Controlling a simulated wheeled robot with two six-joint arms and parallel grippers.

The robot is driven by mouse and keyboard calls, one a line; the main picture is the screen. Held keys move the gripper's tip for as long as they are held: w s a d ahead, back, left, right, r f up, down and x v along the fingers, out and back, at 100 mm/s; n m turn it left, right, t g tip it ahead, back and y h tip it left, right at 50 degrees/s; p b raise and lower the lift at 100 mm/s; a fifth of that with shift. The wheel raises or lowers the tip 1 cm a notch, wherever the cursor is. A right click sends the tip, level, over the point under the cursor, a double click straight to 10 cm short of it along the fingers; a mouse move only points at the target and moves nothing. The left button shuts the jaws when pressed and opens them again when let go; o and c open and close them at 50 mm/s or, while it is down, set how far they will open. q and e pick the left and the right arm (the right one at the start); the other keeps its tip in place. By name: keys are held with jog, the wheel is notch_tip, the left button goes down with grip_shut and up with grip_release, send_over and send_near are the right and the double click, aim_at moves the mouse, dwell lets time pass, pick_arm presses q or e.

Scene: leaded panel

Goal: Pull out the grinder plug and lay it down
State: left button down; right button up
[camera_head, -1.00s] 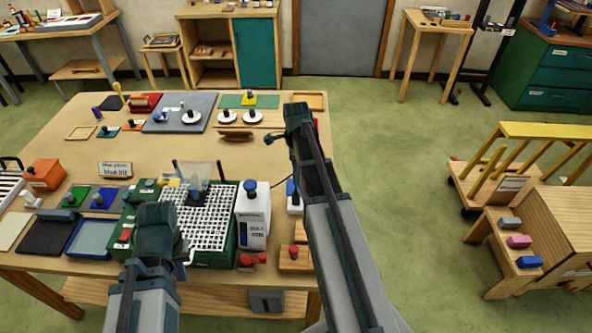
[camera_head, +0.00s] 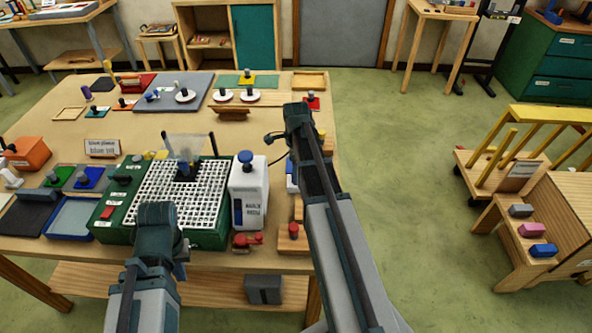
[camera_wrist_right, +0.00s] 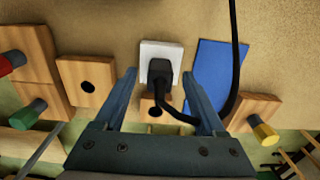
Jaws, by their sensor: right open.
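In the right wrist view a black plug (camera_wrist_right: 159,70) sits in a white socket plate (camera_wrist_right: 155,50). Its black cord (camera_wrist_right: 234,50) loops to the right and runs up out of view. My right gripper (camera_wrist_right: 160,78) is open, with one finger on each side of the plug; I cannot tell whether either touches it. In the head view my right gripper (camera_head: 298,115) is over the table's right side, and my arm hides the plug. The green grinder (camera_head: 118,215) with a white grid top stands on the table. My left gripper (camera_head: 160,220) is in front of it; its jaws are not clear.
A white bottle-like container (camera_head: 248,195) with a blue knob stands right of the grinder. Near the socket lie a blue sheet (camera_wrist_right: 217,65) and wooden blocks (camera_wrist_right: 86,82), some with coloured knobs. Open floor (camera_head: 400,170) lies right of the table (camera_head: 60,265).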

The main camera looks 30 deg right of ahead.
jog(key=shift+f, duration=0.6)
grip_shut()
dwell(0.3)
